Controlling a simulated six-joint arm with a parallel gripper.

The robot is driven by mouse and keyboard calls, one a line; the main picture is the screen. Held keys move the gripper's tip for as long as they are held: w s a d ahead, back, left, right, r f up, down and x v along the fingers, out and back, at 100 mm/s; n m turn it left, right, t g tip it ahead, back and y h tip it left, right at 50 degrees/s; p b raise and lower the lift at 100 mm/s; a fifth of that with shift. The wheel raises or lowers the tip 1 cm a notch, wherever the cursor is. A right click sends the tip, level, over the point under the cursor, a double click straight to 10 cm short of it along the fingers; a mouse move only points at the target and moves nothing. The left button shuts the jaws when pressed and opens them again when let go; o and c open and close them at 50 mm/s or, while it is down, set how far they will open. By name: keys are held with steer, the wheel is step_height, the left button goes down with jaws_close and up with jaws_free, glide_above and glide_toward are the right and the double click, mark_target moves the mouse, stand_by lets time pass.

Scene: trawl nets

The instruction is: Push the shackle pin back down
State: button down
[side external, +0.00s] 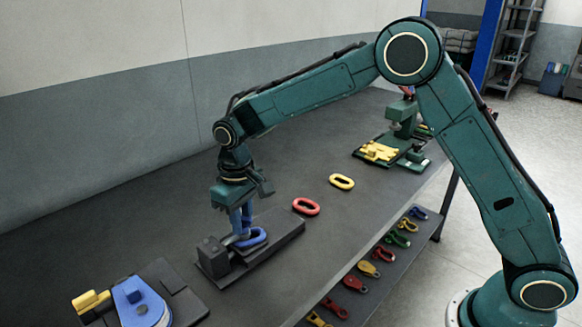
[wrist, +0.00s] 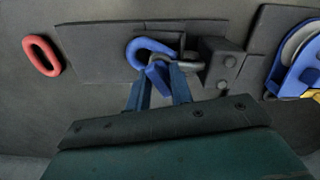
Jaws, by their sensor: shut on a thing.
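In the wrist view a grey shackle (wrist: 191,66) sticks out from a dark block and meets a bright blue link (wrist: 146,45). The blue link also shows in the side view (side external: 257,237), low on the dark plate. My gripper (wrist: 160,76) points down at this joint, with its two blue fingers on either side of a small bright blue piece (wrist: 157,79), which looks like the head of the shackle pin. The gripper is shut on it. The fingers hide most of the pin, so how deep it sits cannot be seen. My gripper also shows in the side view (side external: 241,226).
The dark plate (side external: 285,227) carries the block (side external: 213,256). A red link (side external: 306,206) and a yellow link (side external: 342,181) lie on the bench behind. A blue sheave block (side external: 137,303) is at front left. A green press (side external: 404,130) stands far back.

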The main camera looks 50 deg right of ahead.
steer(key=shift+f, duration=0.15)
steer(key=c, duration=1.2)
jaws_free()
steer(key=shift+c, duration=0.2)
step_height(320, 180, up, 14)
